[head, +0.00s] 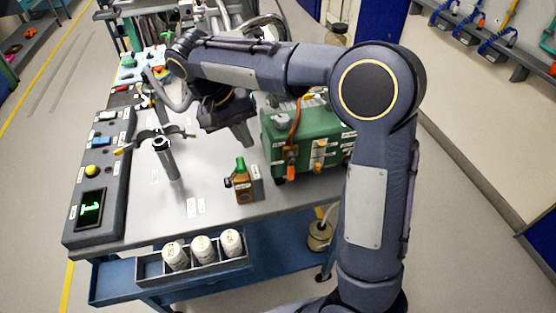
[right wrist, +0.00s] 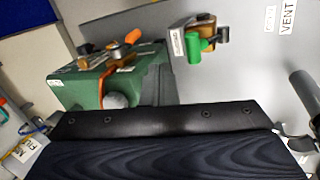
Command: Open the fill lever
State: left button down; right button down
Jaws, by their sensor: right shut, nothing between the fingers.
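My right gripper (head: 242,136) hangs over the middle of the bench, shut and empty, left of the green box. In the right wrist view its dark body (right wrist: 155,155) fills the lower part. A tag reading FILL (right wrist: 28,148) shows at that view's lower left edge, partly covered by my gripper; I cannot make out the fill lever's own shape or position. The green box (head: 275,128) carries an orange handle (head: 294,130) and brass fittings; it also shows in the right wrist view (right wrist: 85,85). My left gripper is not in view.
A small brown block with a green knob (head: 243,186) stands before the box. A grey post (head: 168,162) stands at left, beside a control panel (head: 118,175) with a lit display. White containers (head: 202,248) sit in the front tray. A VENT label (right wrist: 288,20) lies on the bench.

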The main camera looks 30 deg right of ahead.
jog(key=s+d+f+p, duration=0.1)
jog(key=s+d+f, duration=0.2)
jog(key=d+f, duration=0.3)
jog(key=x, duration=0.3)
jog(key=shift+f, duration=0.3)
jog(key=shift+w+a, duration=0.1)
jog(key=shift+d+f+h, duration=0.15)
jog(key=shift+d+h, duration=0.2)
jog(key=shift+h, duration=0.05)
